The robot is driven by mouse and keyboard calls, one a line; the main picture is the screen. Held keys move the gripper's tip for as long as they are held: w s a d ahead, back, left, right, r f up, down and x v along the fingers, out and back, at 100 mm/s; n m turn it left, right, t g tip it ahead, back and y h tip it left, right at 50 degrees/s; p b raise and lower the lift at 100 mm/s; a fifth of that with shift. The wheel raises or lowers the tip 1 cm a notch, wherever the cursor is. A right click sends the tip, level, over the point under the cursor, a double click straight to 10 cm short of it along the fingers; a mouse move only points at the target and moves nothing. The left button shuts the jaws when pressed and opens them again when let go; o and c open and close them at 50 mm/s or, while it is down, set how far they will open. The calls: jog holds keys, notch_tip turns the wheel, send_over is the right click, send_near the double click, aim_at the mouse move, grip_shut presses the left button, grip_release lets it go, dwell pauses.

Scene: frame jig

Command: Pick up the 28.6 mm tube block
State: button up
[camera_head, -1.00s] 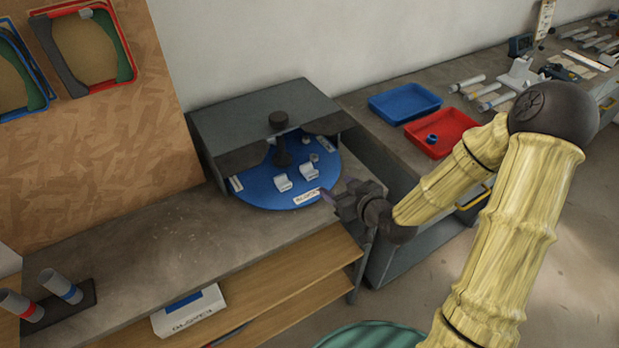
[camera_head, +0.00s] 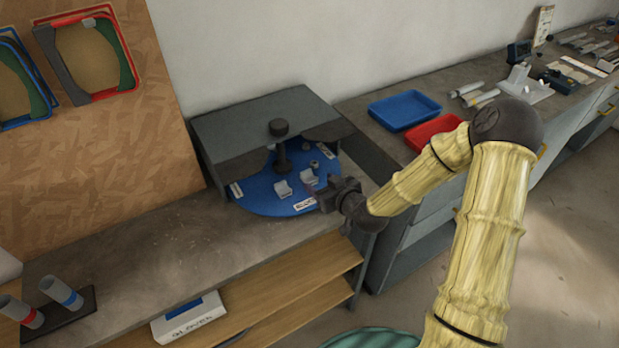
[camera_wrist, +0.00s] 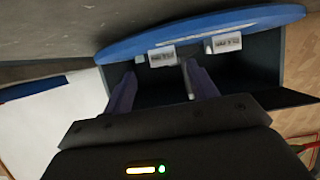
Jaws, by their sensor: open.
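Two light grey tube blocks, a left one (camera_head: 283,189) and a right one (camera_head: 308,177), stand on the blue round tray (camera_head: 262,207) near its front edge. In the wrist view two labelled grey blocks, one (camera_wrist: 162,55) ahead between the fingers and one (camera_wrist: 225,43) further right, show by the blue tray edge (camera_wrist: 200,27). The label print is too small to tell which is 28.6 mm. My gripper (camera_head: 318,193) is open and empty, at the tray's right front. In the wrist view its fingers (camera_wrist: 160,70) point toward the blocks, apparently short of them.
A grey housing (camera_head: 250,115) roofs the back of the tray, with a dark central post (camera_head: 281,155) and knob. Small grey parts (camera_head: 314,164) sit behind the blocks. Blue (camera_head: 405,109) and red (camera_head: 433,133) bins lie right.

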aim_at(312, 179)
jog(key=x, duration=0.2)
jog(key=p+x, duration=0.1)
jog(key=x, duration=0.1)
jog(key=shift+s+a+r+p, duration=0.1)
jog(key=shift+a+r+p, duration=0.15)
jog(key=shift+a+p, duration=0.05)
jog(key=shift+w+a+f, duration=0.25)
jog(key=shift+w+f, duration=0.05)
jog(key=shift+w, duration=0.1)
jog(key=shift+c, duration=0.2)
jog(key=c, duration=1)
